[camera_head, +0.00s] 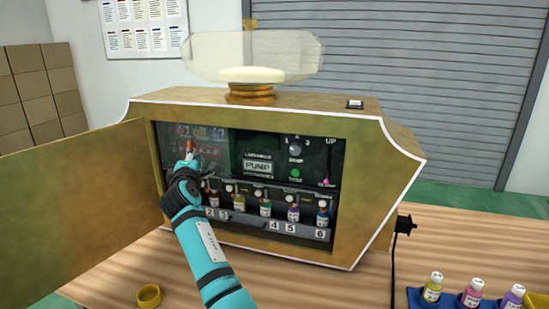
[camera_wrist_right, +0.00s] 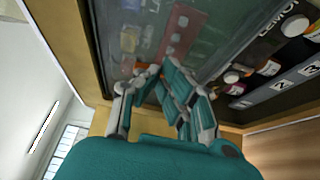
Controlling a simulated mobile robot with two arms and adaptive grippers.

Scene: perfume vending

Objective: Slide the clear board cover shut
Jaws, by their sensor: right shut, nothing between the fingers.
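The clear board cover (camera_head: 215,145) is a see-through panel over the circuit board at the upper left inside the open machine (camera_head: 395,160). It also shows in the right wrist view (camera_wrist_right: 215,35), with blurred board parts behind it. My right gripper (camera_head: 189,150) is at the cover's left part, in front of it. In the right wrist view its fingers (camera_wrist_right: 161,72) are shut with nothing held, their tips close to the cover. I cannot tell whether they touch it. My left gripper is not in view.
The machine's door (camera_head: 75,215) stands open at the left. Several small bottles (camera_head: 265,207) stand in numbered slots below the board. A yellow cap (camera_head: 149,296) lies on the table at front left. A blue tray (camera_head: 416,299) with bottles is at front right.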

